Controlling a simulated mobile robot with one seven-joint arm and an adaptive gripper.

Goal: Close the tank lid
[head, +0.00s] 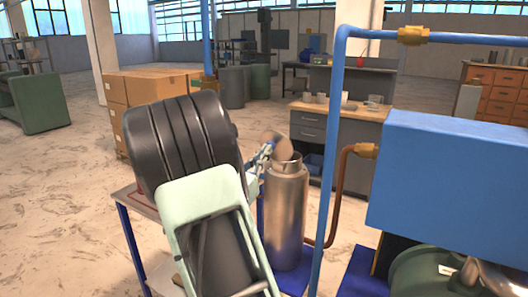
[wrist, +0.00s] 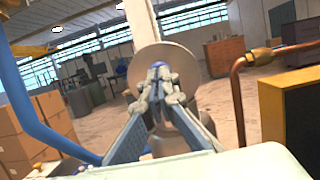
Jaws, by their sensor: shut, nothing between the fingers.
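The tank (head: 285,215) is a tall metal cylinder with a narrower neck, standing upright in the middle of the head view. Its round lid (head: 282,147) stands tilted up at the neck, so the tank is open. My gripper (head: 267,149) is just left of the lid and covers part of it. In the wrist view the lid (wrist: 190,57) is a broad disc behind my closed fingertips (wrist: 158,72). The fingers are shut and empty; I cannot tell whether they touch the lid. The tank body (wrist: 198,119) is mostly hidden behind the fingers there.
A vertical blue pipe (head: 328,185) and a copper pipe (head: 337,190) stand close right of the tank. A large blue box (head: 450,180) is farther right. Cardboard boxes (head: 140,87) are behind my arm. Open floor lies to the left.

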